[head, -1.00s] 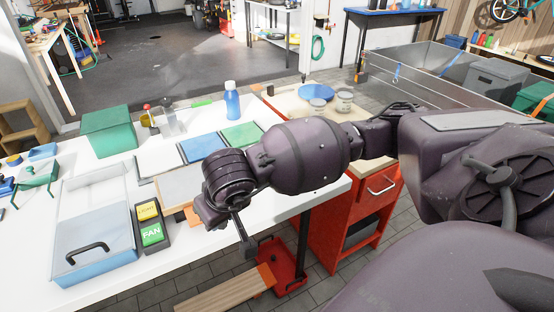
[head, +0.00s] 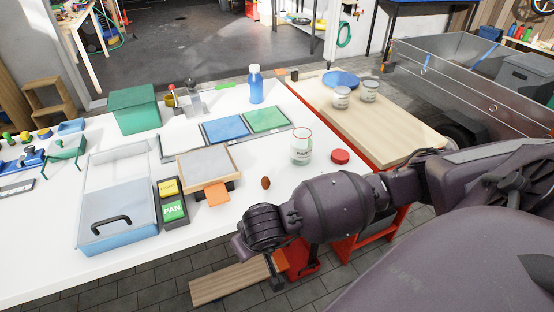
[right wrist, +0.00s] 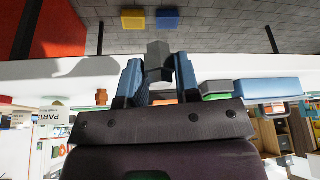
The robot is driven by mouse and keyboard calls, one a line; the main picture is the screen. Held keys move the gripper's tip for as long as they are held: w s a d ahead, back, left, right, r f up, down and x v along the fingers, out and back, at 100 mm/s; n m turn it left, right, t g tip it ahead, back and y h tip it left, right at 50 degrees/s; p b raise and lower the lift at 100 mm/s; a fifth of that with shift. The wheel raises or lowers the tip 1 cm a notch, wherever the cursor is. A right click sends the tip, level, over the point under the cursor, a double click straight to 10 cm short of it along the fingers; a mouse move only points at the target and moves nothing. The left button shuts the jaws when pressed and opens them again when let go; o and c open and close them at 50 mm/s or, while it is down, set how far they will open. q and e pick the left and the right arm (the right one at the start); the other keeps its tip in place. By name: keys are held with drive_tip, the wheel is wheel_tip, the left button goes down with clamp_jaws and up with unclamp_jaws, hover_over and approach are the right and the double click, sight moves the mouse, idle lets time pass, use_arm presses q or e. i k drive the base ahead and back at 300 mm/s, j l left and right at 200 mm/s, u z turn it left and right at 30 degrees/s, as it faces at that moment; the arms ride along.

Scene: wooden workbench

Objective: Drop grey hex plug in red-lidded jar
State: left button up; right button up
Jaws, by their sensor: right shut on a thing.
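My right gripper (head: 274,272) hangs low in front of the bench's near edge in the head view. In the right wrist view its blue-padded fingers are shut on a grey hex plug (right wrist: 158,55), which sticks out past the tips. The plug cannot be made out in the head view. The clear jar (head: 302,148) with a red rim and a label stands upright and open on the white bench, beyond my right arm. Its red lid (head: 340,156) lies flat on the bench to its right. My left gripper is not in view.
A small brown piece (head: 265,183) lies between the jar and a tilted framed board (head: 208,163). Blue and green mats (head: 226,130) and a blue bottle (head: 255,85) are behind. A light and fan switch box (head: 171,202) and a blue tray (head: 112,230) stand left.

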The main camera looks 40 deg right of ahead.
sight(304, 154)
drive_tip(key=l+u, duration=0.2)
drive_tip(key=u, duration=0.15)
drive_tip(key=k+l+u, duration=0.1)
drive_tip(key=u, duration=0.25)
drive_tip(key=k+l+u, duration=0.15)
drive_tip(key=l, duration=0.25)
drive_tip(key=k+l+u, duration=0.15)
drive_tip(key=l, duration=0.2)
drive_tip(key=k+l, duration=0.25)
drive_tip(key=l, duration=0.25)
drive_tip(key=k+l+u, duration=0.1)
drive_tip(key=k+l, duration=0.15)
drive_tip(key=l, duration=0.2)
drive_tip(key=k+l, duration=0.3)
drive_tip(key=l, duration=0.15)
drive_tip(key=l+u, duration=0.05)
